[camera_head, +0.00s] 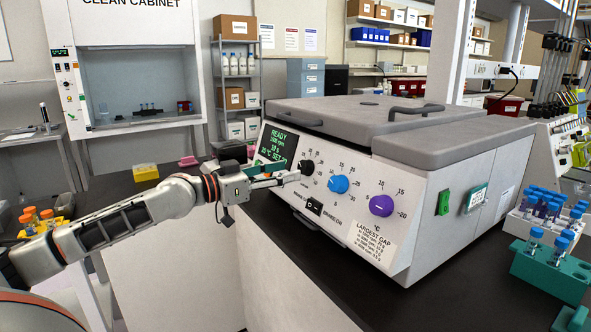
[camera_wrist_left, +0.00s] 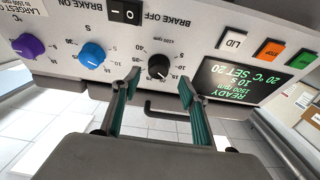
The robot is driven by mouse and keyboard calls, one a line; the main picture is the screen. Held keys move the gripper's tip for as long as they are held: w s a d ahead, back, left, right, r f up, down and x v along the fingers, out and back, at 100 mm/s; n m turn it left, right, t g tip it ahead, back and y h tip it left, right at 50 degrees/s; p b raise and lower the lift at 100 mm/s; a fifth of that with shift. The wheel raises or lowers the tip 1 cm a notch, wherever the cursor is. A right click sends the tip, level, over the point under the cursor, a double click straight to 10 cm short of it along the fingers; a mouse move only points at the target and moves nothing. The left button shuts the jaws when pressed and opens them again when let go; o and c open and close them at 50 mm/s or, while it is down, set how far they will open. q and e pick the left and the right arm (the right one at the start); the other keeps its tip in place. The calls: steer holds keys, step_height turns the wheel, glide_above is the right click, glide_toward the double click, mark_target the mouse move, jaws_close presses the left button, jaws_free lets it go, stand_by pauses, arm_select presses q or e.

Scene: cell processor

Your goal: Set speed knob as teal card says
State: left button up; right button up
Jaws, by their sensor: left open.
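The black speed knob (camera_head: 307,167), marked x100 rpm, is on the sloped front panel of the grey machine (camera_head: 345,190). It also shows in the upside-down left wrist view (camera_wrist_left: 158,67). My left gripper (camera_head: 296,178) is at this knob. In the wrist view its two teal-padded fingers (camera_wrist_left: 160,84) are open, one on each side of the knob, with gaps showing. The display (camera_head: 277,146) reads READY, 1500 rpm, 10 s, 20 °C. A teal-edged card (camera_head: 476,198) is on the machine's right side; its writing is too small to read. My right gripper is not in view.
A blue knob (camera_head: 338,184), a purple knob (camera_head: 381,205) and a brake switch (camera_head: 313,206) sit near the speed knob. A green switch (camera_head: 443,202) is round the corner. A teal tube rack (camera_head: 555,268) stands at the right.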

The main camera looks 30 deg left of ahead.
mark_target(301, 168)
arm_select(q)
steer(key=shift+x, duration=1)
steer(key=shift+p+x, duration=0.3)
steer(key=shift+x, duration=0.7)
steer(key=shift+s+d, duration=0.1)
